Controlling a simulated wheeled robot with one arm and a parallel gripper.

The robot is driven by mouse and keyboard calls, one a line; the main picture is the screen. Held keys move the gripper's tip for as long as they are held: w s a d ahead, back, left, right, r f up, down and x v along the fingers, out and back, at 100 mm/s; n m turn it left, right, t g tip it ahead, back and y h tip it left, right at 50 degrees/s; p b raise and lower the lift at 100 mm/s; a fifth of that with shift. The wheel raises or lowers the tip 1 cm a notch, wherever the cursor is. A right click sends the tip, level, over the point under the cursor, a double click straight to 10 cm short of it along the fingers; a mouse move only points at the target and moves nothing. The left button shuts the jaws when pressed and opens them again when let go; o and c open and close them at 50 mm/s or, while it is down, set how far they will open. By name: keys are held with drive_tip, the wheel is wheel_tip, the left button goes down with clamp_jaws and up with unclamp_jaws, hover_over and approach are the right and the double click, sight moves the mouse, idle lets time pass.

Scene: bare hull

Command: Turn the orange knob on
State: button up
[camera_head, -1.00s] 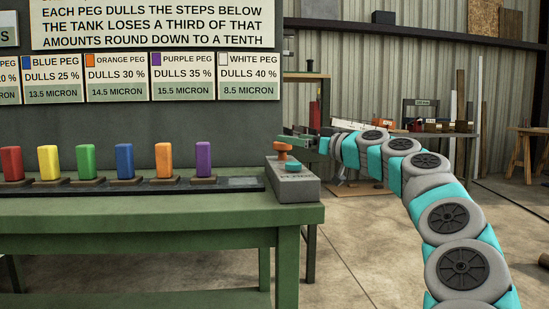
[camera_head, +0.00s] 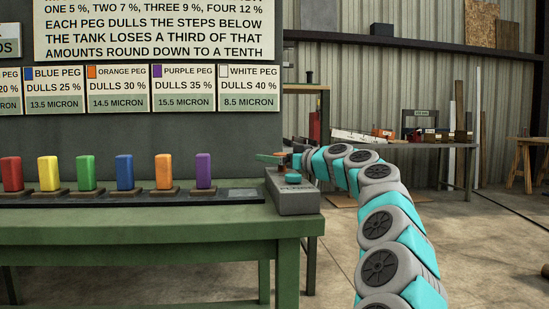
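The orange knob (camera_head: 281,169) stands on top of the grey box (camera_head: 296,202) at the right end of the green bench. Most of it is hidden behind my gripper, and only a little orange shows. My gripper (camera_head: 270,158) is level with the knob's top, its fingers pointing left across it. I cannot tell whether the fingers touch the knob or how far apart they are. A teal cap (camera_head: 293,178) sits in front of the knob on the same box.
A row of coloured pegs, including an orange peg (camera_head: 163,172) and a purple peg (camera_head: 204,170), stands along the dark rail (camera_head: 130,199) left of the box. A sign board (camera_head: 155,30) rises behind the bench (camera_head: 150,225).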

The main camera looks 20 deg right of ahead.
drive_tip(key=c, duration=1.4)
drive_tip(key=shift+w, duration=0.1)
drive_tip(key=shift+r+y+p, duration=0.15)
drive_tip(key=shift+y+p, duration=0.15)
drive_tip(key=shift+p, duration=0.1)
drive_tip(key=shift+a+n+g+y+p, duration=0.2)
drive_tip(key=shift+n+g+y+p, duration=0.35)
drive_tip(key=shift+n+y, duration=0.25)
drive_tip(key=o, duration=1.4)
